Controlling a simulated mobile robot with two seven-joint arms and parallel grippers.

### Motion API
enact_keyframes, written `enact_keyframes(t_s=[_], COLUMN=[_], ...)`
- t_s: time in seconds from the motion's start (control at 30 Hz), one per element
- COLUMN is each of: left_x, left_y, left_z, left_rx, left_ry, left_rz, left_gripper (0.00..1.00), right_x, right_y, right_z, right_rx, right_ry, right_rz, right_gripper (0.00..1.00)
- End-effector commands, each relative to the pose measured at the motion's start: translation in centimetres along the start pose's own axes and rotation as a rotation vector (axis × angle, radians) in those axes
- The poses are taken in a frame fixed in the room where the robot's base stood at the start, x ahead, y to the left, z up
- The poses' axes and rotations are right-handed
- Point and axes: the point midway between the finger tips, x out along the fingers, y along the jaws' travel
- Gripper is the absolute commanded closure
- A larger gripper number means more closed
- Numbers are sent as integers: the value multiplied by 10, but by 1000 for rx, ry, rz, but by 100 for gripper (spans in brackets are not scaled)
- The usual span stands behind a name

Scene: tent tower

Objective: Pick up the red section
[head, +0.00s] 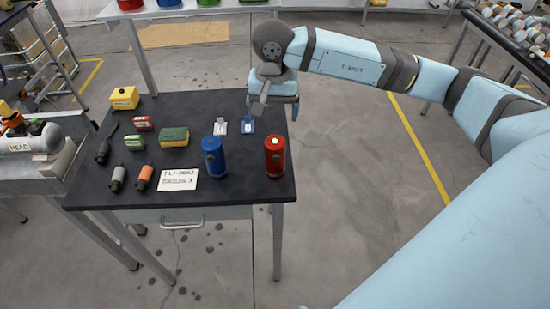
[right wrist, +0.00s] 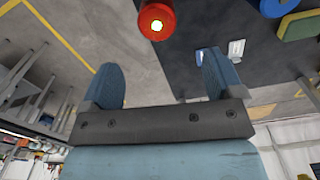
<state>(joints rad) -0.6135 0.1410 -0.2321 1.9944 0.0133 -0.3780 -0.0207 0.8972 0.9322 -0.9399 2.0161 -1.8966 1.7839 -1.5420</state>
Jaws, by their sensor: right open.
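The red section (head: 275,157) is an upright red cylinder with a pale spot on top, near the right front edge of the black table (head: 110,183). In the right wrist view the red section (right wrist: 157,22) shows at the top middle, beyond the fingertips and partly cut off by the frame. My right gripper (head: 275,106) is above the table's right side, behind the red section and apart from it. In the right wrist view its two blue fingers (right wrist: 162,62) are spread with nothing between them. My left gripper is not in view.
A blue cylinder (head: 214,157) stands left of the red section. A white card (head: 178,179), an orange-ended cylinder (head: 145,177), a green-and-yellow block (head: 174,137) and a yellow box (head: 124,98) lie further left. A blue tag (head: 248,124) lies behind. Floor is open to the right.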

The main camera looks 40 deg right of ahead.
Motion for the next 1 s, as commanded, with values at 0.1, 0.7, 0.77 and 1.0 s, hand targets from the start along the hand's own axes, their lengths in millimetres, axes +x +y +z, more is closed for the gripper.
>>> enact_keyframes(t_s=[0.1,0.7,0.77,1.0], left_x=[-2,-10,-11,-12], left_y=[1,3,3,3], left_z=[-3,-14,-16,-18], left_rx=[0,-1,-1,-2], left_ry=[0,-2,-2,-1], left_rz=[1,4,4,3], left_gripper=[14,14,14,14], right_x=[21,99,108,131], right_y=[1,3,4,4], right_z=[1,3,4,3], right_rx=[-1,1,0,1], right_ry=[-2,-5,-6,-2], right_rz=[7,3,3,0], right_gripper=[13,13,13,13])
